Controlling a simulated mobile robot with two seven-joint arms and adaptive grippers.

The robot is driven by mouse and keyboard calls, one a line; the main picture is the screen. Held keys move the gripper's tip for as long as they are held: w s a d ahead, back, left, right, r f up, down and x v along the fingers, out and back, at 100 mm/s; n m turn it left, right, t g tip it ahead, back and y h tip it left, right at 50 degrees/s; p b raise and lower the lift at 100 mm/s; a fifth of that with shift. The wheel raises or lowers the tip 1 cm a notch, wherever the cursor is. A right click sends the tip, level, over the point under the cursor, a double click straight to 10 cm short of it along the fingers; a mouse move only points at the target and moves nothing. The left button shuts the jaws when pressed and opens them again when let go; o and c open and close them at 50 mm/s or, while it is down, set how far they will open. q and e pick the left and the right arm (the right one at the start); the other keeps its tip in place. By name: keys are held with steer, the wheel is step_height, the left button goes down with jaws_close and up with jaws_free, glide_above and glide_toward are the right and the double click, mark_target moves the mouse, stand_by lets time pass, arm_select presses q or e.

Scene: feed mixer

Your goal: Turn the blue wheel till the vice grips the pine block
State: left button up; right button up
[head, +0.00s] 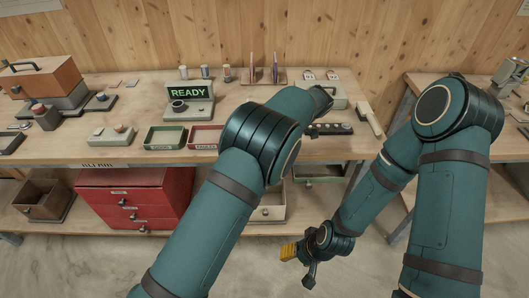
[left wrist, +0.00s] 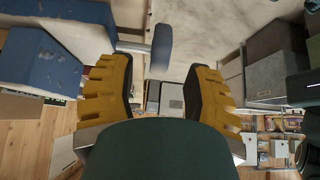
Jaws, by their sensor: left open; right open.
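In the left wrist view a blue rounded piece (left wrist: 163,48) on a thin rod stands just beyond my left fingertips; it looks like the blue wheel seen edge-on. A large scuffed blue body (left wrist: 45,65) at the left may be the vice. I cannot make out the pine block. My left gripper (left wrist: 155,78) is open, with nothing seen between its yellow fingers. In the head view its fingers are hidden beyond my left arm. My right gripper (head: 291,253) is open and empty, low in front of the workbench, well away from the wheel.
The workbench (head: 350,148) holds a READY display (head: 188,100), a green tray (head: 165,138) and a red tray (head: 205,137). A red drawer cabinet (head: 135,200) stands beneath. A second table (head: 510,145) stands at the right. Bare floor lies between the tables.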

arm_select(q)
steer(key=v, duration=0.7)
steer(key=shift+r, duration=0.25)
steer(key=shift+d, duration=0.1)
